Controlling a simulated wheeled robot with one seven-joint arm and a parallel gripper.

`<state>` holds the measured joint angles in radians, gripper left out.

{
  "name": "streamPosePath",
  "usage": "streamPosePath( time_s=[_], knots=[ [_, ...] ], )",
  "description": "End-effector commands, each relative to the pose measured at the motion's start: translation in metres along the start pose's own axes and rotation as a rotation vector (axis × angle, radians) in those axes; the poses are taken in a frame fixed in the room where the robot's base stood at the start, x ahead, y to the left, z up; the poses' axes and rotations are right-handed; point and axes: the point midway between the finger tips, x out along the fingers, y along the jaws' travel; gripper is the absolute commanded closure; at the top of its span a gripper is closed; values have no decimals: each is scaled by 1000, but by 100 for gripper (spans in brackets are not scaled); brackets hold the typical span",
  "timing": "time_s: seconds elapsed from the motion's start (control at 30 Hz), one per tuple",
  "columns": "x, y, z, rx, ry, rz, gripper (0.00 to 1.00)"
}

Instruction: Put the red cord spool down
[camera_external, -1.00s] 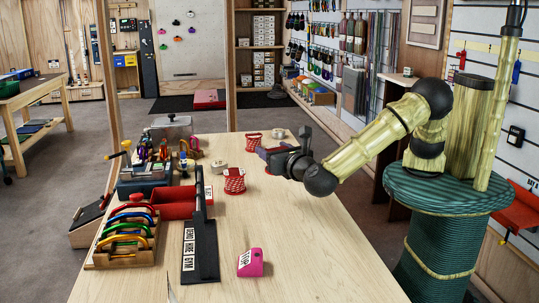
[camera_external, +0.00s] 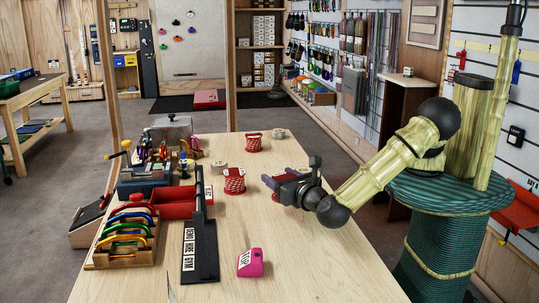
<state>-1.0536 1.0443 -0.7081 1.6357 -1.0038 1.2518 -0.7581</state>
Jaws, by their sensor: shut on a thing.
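My gripper (camera_external: 281,181) is over the right half of the wooden table, its fingers pointing left. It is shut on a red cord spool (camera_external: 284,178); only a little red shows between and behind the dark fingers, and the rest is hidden. I cannot tell whether the held spool touches the table. Another red cord spool (camera_external: 235,181) stands on the table to the left of my gripper. A further red spool (camera_external: 253,142) stands farther back.
The table (camera_external: 310,250) is bare in front of and below my gripper. Pale spools (camera_external: 278,134) (camera_external: 218,166) stand nearby. A black sign stand (camera_external: 201,240), red tray (camera_external: 172,203), carabiner rack (camera_external: 125,238) and pink block (camera_external: 251,263) occupy the left and front.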

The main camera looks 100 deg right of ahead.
Motion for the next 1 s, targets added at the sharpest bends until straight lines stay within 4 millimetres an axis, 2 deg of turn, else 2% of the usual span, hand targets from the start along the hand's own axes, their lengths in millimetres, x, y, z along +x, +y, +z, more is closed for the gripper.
streamPosePath(
  time_s=[0.3, 0.6, 0.97, 1.0],
  knots=[
    [0, 0, -2, 1, 0, -1, 66],
    [0, 0, -36, 0, -1, -2, 66],
    [0, 0, -40, 1, 0, -1, 66],
    [0, 0, -41, 1, 0, -1, 40]
  ],
)
